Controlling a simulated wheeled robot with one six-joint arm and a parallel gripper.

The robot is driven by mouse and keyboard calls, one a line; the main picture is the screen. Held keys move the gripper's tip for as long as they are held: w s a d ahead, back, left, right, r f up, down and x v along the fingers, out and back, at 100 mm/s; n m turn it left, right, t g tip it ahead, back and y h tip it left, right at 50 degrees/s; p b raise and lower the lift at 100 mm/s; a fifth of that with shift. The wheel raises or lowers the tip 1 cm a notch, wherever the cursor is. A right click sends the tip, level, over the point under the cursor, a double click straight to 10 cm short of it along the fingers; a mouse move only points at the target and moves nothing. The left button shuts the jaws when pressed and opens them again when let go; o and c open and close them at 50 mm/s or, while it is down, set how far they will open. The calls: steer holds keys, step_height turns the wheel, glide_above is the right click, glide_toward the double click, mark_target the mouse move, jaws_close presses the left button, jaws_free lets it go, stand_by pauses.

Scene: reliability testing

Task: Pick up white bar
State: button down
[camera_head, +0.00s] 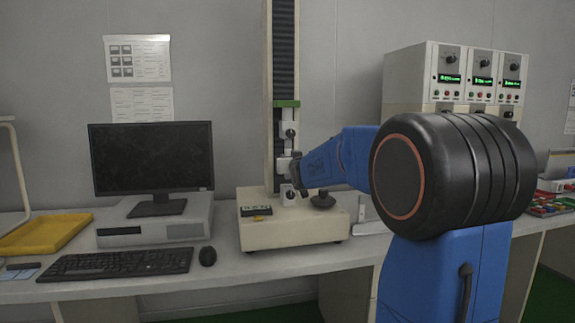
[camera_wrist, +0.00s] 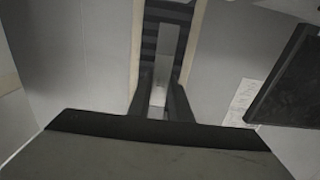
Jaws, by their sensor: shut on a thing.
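The white bar (camera_wrist: 166,50) is a narrow pale strip in the middle of the wrist view. It runs between the two dark fingers of my gripper (camera_wrist: 160,86), which are shut on it. In the head view my gripper (camera_head: 294,172) is at the column of the testing machine (camera_head: 285,232), between an upper clamp (camera_head: 289,132) and a lower clamp (camera_head: 288,194). The bar is too small to pick out there. Whether its ends touch the clamps cannot be told.
A monitor (camera_head: 152,158), keyboard (camera_head: 117,263) and mouse (camera_head: 207,256) are left of the machine. A yellow tray (camera_head: 45,234) lies at far left. A cabinet with green displays (camera_head: 450,78) stands at right behind my arm. A dark round knob (camera_head: 322,200) sits beside the lower clamp.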

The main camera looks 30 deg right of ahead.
steer(key=v, duration=1.8)
